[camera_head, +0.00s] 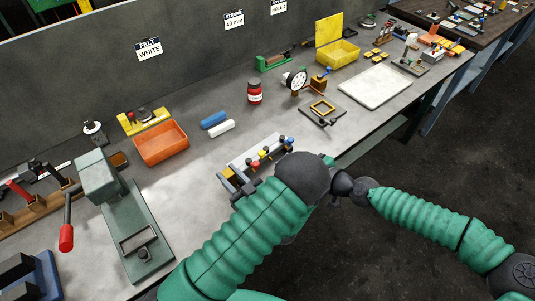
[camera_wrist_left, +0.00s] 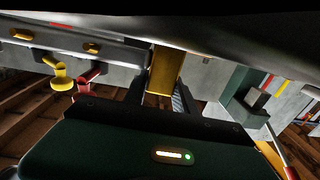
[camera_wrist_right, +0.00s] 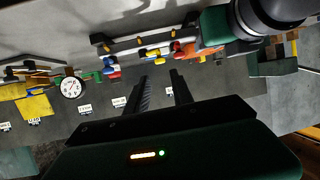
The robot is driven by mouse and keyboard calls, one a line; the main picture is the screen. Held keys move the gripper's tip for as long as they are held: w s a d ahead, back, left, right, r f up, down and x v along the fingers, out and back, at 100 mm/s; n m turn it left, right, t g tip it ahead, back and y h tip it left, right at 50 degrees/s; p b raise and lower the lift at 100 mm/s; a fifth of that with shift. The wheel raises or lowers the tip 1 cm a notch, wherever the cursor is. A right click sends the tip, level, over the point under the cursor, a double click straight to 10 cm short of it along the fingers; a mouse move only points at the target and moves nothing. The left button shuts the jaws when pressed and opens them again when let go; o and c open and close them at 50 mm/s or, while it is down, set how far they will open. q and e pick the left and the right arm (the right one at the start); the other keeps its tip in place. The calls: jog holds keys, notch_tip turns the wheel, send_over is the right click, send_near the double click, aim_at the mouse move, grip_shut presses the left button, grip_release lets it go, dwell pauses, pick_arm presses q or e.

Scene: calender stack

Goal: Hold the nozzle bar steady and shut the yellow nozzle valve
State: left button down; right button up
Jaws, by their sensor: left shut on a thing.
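The nozzle bar (camera_head: 250,157) lies near the front edge of the grey bench, with red, yellow and blue valves along it. The yellow nozzle valve (camera_head: 263,154) is near its middle; it also shows in the left wrist view (camera_wrist_left: 62,80), beside a red valve (camera_wrist_left: 89,76). My left gripper (camera_head: 234,182) is at the bar's left end. In the left wrist view its fingers are shut on the yellow end block (camera_wrist_left: 165,70) of the bar. My right gripper (camera_wrist_right: 161,88) is open and empty, apart from the bar (camera_wrist_right: 145,42). In the head view it is mostly hidden.
A green press (camera_head: 105,190) with a red-handled lever stands left. An orange bin (camera_head: 161,143), blue and white rolls (camera_head: 217,123) and a red jar (camera_head: 254,92) are behind the bar. A dark frame fixture (camera_head: 322,110) stands right. Bare bench lies between.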

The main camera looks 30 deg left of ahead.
aim_at(263, 153)
jog(key=x, duration=0.9)
jog(key=shift+a+f, duration=0.1)
jog(key=shift+f, duration=0.05)
jog(key=shift+c, duration=0.5)
grip_shut()
